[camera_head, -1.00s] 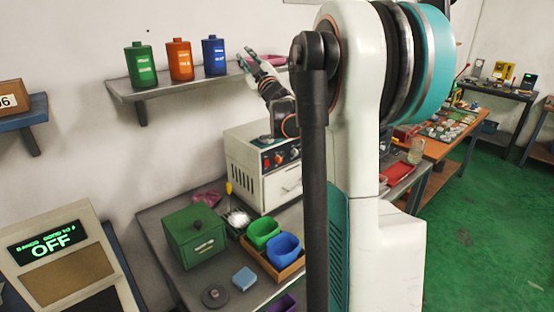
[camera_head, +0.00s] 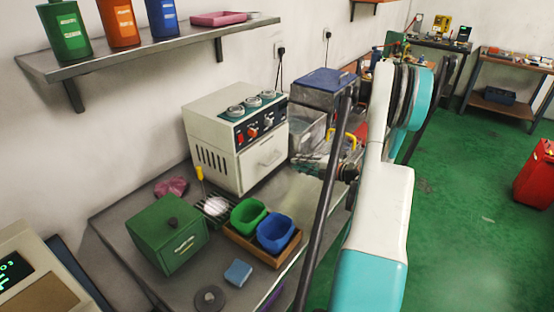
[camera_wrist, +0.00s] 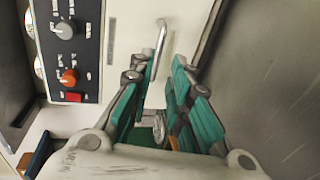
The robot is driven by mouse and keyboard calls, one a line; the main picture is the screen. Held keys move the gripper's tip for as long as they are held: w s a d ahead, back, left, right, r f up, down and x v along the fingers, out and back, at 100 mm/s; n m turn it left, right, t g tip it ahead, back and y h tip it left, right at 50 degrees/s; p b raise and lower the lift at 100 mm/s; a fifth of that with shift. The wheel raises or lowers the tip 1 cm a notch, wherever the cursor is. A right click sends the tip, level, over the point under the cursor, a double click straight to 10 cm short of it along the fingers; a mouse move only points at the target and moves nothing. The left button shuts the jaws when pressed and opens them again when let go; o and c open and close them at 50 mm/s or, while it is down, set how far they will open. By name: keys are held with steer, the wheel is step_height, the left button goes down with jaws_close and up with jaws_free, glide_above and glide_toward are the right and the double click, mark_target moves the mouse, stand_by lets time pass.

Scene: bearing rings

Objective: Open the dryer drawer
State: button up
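The dryer (camera_head: 215,135) is a white box on the grey table with knobs, a red switch and round dials on top. Its front drawer (camera_head: 255,172) is closed, with a metal bar handle (camera_head: 270,159). My gripper (camera_head: 298,160) is to the right of the drawer front, pointing at it. I cannot tell the exact gap.
A green box (camera_head: 165,235) and a wooden tray (camera_head: 262,256) with a green bin (camera_head: 247,215) and a blue bin (camera_head: 276,231) stand in front of the dryer. A clear container (camera_head: 306,130) and a blue-lidded box (camera_head: 322,82) are behind my gripper.

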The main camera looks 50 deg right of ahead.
mark_target(277, 158)
steer(key=b+x, duration=0.2)
steer(key=x, duration=0.9)
steer(key=shift+w, duration=0.15)
jaws_close()
